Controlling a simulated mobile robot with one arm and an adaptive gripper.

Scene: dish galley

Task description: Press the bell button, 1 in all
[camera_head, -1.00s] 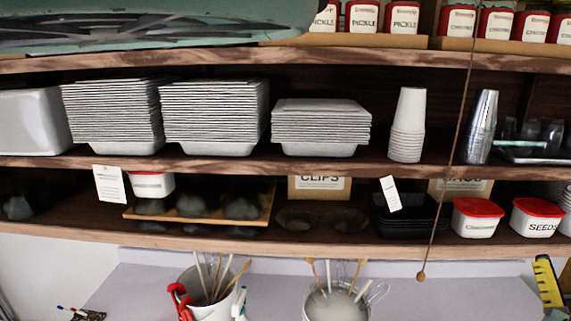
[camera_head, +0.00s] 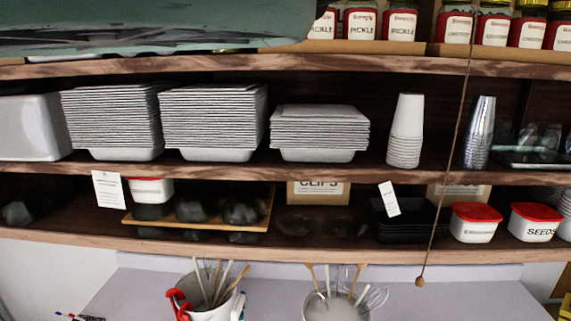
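No bell button can be made out in the camera_head view. A thin brown cord hangs in front of the shelves on the right and ends in a small round knob (camera_head: 420,282). I cannot tell whether it belongs to a bell. My gripper is not in view.
The middle shelf (camera_head: 330,170) holds stacked white trays (camera_head: 213,120), paper cups (camera_head: 406,130) and metal cups (camera_head: 480,132). The lower shelf holds red-lidded tubs (camera_head: 475,222) and black trays (camera_head: 408,222). Two utensil pots (camera_head: 212,298) stand on the pale counter (camera_head: 460,300) below.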

